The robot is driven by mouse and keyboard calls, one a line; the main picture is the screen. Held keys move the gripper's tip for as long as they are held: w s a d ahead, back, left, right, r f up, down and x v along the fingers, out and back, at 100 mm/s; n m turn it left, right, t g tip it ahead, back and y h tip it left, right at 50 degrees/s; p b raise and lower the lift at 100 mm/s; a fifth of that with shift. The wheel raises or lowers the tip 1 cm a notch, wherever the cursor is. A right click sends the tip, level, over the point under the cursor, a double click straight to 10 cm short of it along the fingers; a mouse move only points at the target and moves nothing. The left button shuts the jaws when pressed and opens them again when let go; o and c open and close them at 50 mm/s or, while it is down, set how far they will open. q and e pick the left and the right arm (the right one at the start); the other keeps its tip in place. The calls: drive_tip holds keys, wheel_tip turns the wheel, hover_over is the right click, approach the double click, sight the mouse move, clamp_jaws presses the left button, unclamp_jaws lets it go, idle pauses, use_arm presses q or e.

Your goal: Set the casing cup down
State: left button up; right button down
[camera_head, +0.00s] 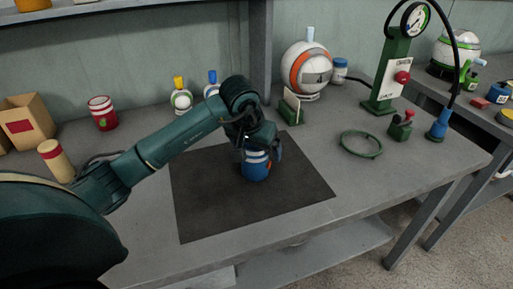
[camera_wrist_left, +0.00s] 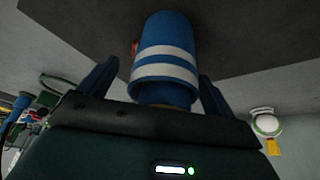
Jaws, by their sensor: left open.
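The casing cup looks to be the blue cup (camera_head: 257,167) with white bands, standing on the dark mat (camera_head: 205,215) on the bench. In the left wrist view the blue cup (camera_wrist_left: 165,60) sits between the two fingers of my left gripper (camera_wrist_left: 155,85), with a gap visible on each side. My left gripper (camera_head: 259,150) is open and comes down around the cup in the head view, hiding its upper part. An orange patch shows on the cup's side. My right gripper is in neither view.
A red banded can (camera_head: 102,113), a tan cylinder (camera_head: 55,160) and a cardboard box (camera_head: 27,122) stand at left. Behind the mat are a white-orange ball (camera_head: 307,68) and a green card holder (camera_head: 291,109). The mat's front is clear.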

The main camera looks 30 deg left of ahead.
use_arm(q)
drive_tip(key=v, duration=1.1)
drive_tip(key=shift+s+r, duration=0.2)
drive_tip(key=shift+r, duration=0.05)
